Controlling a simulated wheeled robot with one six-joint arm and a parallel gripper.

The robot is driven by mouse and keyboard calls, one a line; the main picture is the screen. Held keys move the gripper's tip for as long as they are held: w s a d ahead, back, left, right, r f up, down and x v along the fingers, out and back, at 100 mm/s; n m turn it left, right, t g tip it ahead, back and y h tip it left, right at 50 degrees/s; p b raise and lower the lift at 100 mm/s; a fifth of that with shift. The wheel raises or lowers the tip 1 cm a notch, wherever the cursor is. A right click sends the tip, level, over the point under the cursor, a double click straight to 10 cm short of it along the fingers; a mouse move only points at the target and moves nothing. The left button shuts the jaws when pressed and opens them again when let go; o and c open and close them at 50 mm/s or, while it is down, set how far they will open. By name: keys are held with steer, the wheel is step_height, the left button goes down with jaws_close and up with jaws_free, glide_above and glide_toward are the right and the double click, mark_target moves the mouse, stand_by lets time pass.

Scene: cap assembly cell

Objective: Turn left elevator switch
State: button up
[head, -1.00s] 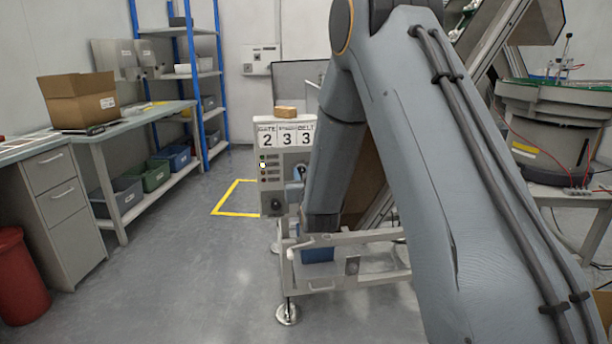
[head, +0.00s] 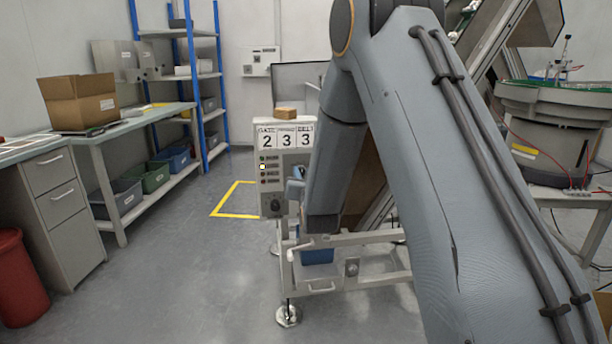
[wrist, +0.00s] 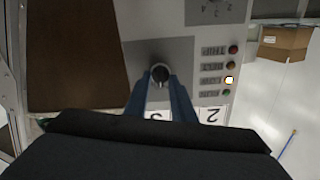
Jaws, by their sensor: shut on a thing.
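The control box (head: 268,190) stands ahead in the head view, its right part hidden behind my arm. In the wrist view its panel (wrist: 180,50) appears upside down. A dark round switch knob (wrist: 160,73) sits on a grey plate there. My gripper (wrist: 160,84) has its blue fingers shut on this knob, one on each side. In the head view only a small blue part of my gripper (head: 296,186) shows beside the box. A second dial (wrist: 215,8) is at the wrist view's top edge. Beside the knob is a column of lamps, with one yellow-white lamp (wrist: 229,80) lit.
A workbench (head: 150,113) stands at the left, a bowl feeder (head: 550,125) at the right. The floor between bench and box is clear.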

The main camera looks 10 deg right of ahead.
steer(key=shift+r, duration=0.15)
stand_by(0.3)
steer(key=o, duration=1)
steer(key=shift+s+a, duration=0.15)
steer(key=shift+s, duration=1.8)
steer(key=shift+s+a, duration=0.1)
steer(key=shift+s, duration=1.8)
